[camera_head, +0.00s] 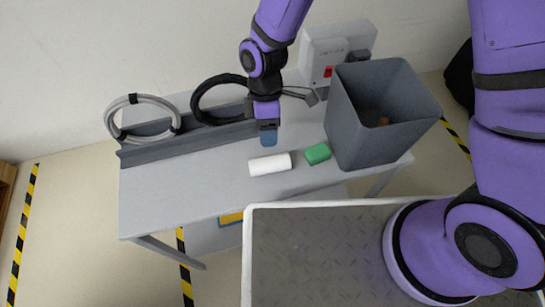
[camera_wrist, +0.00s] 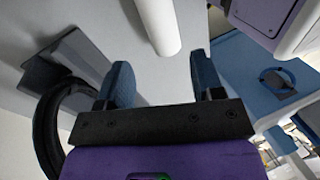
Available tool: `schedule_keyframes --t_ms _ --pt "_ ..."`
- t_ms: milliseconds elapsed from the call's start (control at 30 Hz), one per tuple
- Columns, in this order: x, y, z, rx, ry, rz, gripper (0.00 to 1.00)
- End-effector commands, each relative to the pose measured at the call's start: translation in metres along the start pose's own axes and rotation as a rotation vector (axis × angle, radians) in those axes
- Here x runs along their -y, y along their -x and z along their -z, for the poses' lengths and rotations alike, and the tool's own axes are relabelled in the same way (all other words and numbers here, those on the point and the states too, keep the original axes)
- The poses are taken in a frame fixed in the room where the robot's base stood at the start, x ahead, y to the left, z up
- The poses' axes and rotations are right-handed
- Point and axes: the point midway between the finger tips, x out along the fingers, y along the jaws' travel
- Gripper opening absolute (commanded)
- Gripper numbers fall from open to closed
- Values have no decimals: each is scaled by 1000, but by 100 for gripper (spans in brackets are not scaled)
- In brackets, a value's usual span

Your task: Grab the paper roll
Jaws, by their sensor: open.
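The white paper roll (camera_head: 270,164) lies on its side on the grey table (camera_head: 185,190). My gripper (camera_head: 268,138) hangs pointing down just behind the roll in the head view, apart from it. In the wrist view, the roll (camera_wrist: 160,22) is at the top, beyond the fingertips and roughly between them. The two blue fingers of my gripper (camera_wrist: 163,80) are spread apart with nothing between them. The roll's upper end is cut off by the frame edge there.
A green block (camera_head: 317,153) lies just right of the roll, beside a tall grey bin (camera_head: 353,135). Behind stand a grey rail (camera_head: 190,139), a black cable coil (camera_head: 197,100), a light coil (camera_head: 112,115) and a white box (camera_head: 317,52). The table's left front is clear.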

Motion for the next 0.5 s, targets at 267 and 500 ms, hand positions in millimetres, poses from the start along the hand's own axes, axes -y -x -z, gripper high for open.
schedule_keyframes --t_ms 267,500 --pt "1 -38 0 3 4 6 61" --pt "0 -56 0 1 2 2 61"
